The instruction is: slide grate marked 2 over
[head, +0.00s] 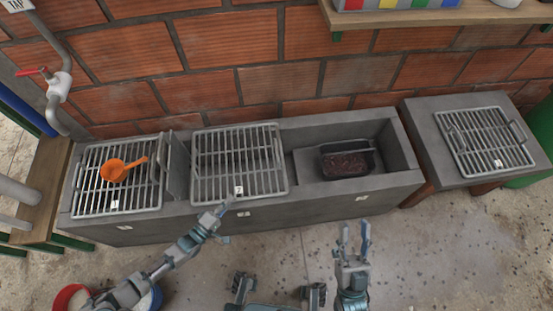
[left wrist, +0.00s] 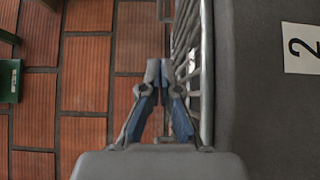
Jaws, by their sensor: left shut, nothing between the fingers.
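The grate marked 2 (head: 237,165) lies over the middle compartment of the grey concrete trough (head: 290,213). Its small white tag is at its front right; the digit is hard to read in the head view. My left gripper (head: 222,212) is at the front edge of this grate, near the tag. In the left wrist view the gripper (left wrist: 160,72) has its fingertips together and empty, beside the grate's metal bars (left wrist: 193,60). Whether it touches them I cannot tell. A label reading 2 (left wrist: 302,48) is on the grey concrete there. My right gripper (head: 354,232) is open and empty before the trough.
The right compartment is uncovered and holds a dark tray (head: 347,160) of reddish-brown contents. A left grate (head: 120,185) carries an orange scoop (head: 116,171). Another grate (head: 484,140) lies on a separate block at right. A brick wall (head: 250,50) stands behind.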

